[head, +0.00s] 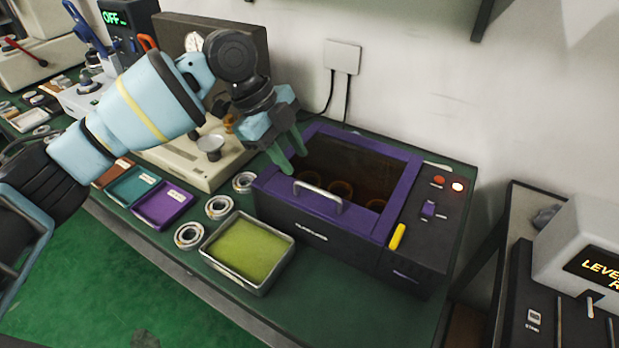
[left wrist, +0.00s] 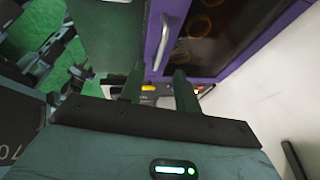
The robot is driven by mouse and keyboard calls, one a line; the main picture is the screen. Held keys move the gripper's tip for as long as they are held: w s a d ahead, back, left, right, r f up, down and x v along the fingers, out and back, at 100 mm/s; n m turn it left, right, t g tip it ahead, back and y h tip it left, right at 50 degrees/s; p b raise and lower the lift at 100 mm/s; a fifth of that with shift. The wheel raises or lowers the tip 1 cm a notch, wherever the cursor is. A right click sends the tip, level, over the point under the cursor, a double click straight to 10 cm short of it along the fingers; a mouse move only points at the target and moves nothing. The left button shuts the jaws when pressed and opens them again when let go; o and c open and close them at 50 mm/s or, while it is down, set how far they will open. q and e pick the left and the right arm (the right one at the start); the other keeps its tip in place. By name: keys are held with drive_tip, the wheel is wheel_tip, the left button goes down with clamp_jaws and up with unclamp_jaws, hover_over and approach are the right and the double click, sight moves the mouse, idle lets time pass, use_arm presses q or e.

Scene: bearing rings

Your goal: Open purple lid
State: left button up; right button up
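The purple lid (head: 402,196) is a purple frame around a dark see-through window, lying closed on a black box (head: 330,240). A silver bar handle (head: 318,194) stands on its front edge. Round rings show dimly through the window. My left gripper (head: 290,160) is over the lid's left side, behind and left of the handle, with its green fingers pointing down, apart and empty. In the left wrist view, the handle (left wrist: 160,42) and purple lid (left wrist: 258,48) lie beyond the spread fingers (left wrist: 158,88). My right gripper is not in view.
A metal tray with a yellow-green pad (head: 245,250) stands before the box. Bearing rings (head: 219,207) lie left of it, near purple (head: 162,206) and teal trays. A beige machine (head: 205,150) stands behind my left arm. A yellow lever (head: 397,236) and lit button (head: 457,187) are right.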

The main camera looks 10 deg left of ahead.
sight(313, 188)
use_arm(q)
drive_tip(key=shift+x, duration=3.6)
clamp_jaws()
